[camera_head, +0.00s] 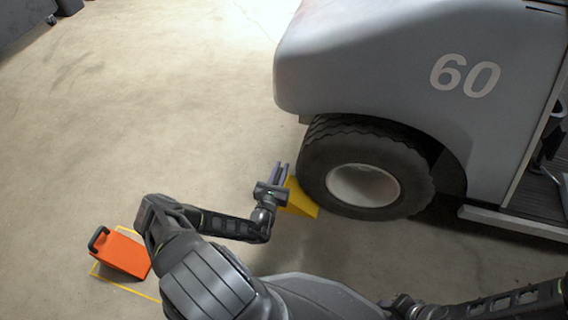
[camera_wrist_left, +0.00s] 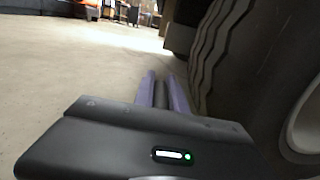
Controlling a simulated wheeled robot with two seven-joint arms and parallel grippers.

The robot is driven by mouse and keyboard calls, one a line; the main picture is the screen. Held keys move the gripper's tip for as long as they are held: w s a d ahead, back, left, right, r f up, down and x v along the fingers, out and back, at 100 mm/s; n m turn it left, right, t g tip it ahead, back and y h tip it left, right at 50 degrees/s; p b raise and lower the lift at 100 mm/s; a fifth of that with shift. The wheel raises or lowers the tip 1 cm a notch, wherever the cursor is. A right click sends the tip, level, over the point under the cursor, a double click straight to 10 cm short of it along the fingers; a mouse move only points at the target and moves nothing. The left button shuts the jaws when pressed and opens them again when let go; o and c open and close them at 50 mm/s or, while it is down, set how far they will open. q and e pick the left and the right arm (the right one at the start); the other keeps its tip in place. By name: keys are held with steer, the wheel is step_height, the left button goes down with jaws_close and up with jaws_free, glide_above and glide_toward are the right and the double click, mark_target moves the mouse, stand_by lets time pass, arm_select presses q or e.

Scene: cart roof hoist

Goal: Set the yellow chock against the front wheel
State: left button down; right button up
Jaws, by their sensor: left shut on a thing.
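The yellow chock (camera_head: 301,201) is on the floor at the lower left of the front wheel (camera_head: 362,184), close against the tyre in the head view. I cannot tell whether it touches the rubber. My left gripper (camera_head: 279,173) is at the chock's left side, with its purple fingers pointing away from me. It is shut on the chock, whose grip is mostly hidden. In the left wrist view the fingers (camera_wrist_left: 162,92) close around a dark bar beside the tyre (camera_wrist_left: 215,45); the yellow body is not visible there. My right forearm shows at lower right, without its fingers.
The grey cart (camera_head: 390,70) marked 60 stands above the wheel, with a low step (camera_head: 515,222) at right. The floor left of the cart is clear.

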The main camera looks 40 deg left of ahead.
arm_select(q)
steer(key=shift+w+a+f+b, duration=0.2)
steer(key=shift+w+b, duration=0.35)
steer(key=shift+w, duration=0.05)
steer(key=shift+w+a+f+b, duration=0.15)
steer(key=shift+w+a+b, duration=0.1)
steer(key=shift+w+b, duration=0.35)
steer(key=shift+w+a+f+b, duration=0.2)
steer(key=shift+w+b, duration=0.25)
steer(key=shift+w, duration=0.2)
steer(key=c, duration=1.4)
jaws_free()
steer(key=shift+f, duration=0.15)
steer(key=shift+o, duration=0.2)
